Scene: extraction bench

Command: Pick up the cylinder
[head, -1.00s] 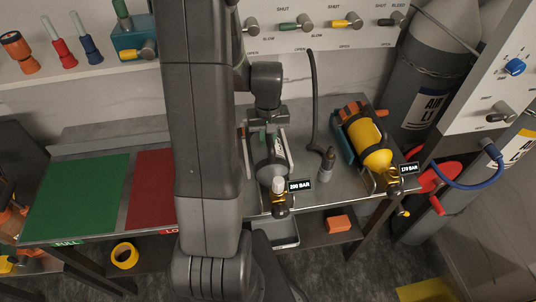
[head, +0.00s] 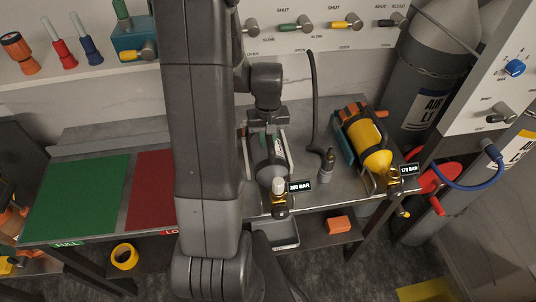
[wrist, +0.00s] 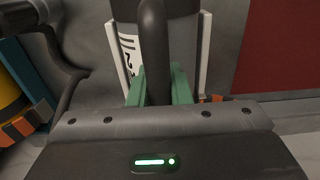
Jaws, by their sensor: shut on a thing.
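A dark grey cylinder (head: 266,174) with a white label lies in a cradle with pale side rails on the steel bench, its brass valve toward the front edge. It also shows in the wrist view (wrist: 185,30). My gripper (head: 266,138) is over its back part, pointing down. In the wrist view, its green fingers (wrist: 158,88) are closed on a dark bar-like handle that runs over the cylinder. The exact contact is partly hidden. A yellow cylinder (head: 375,160) with a 170 BAR tag lies in another cradle to the right.
A green mat (head: 75,200) and a red mat (head: 150,190) are on the bench at left, partly behind my arm. A dark hose (head: 314,100) and a small fitting (head: 327,164) stand between the cylinders. The valve panel (head: 330,30) rises behind.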

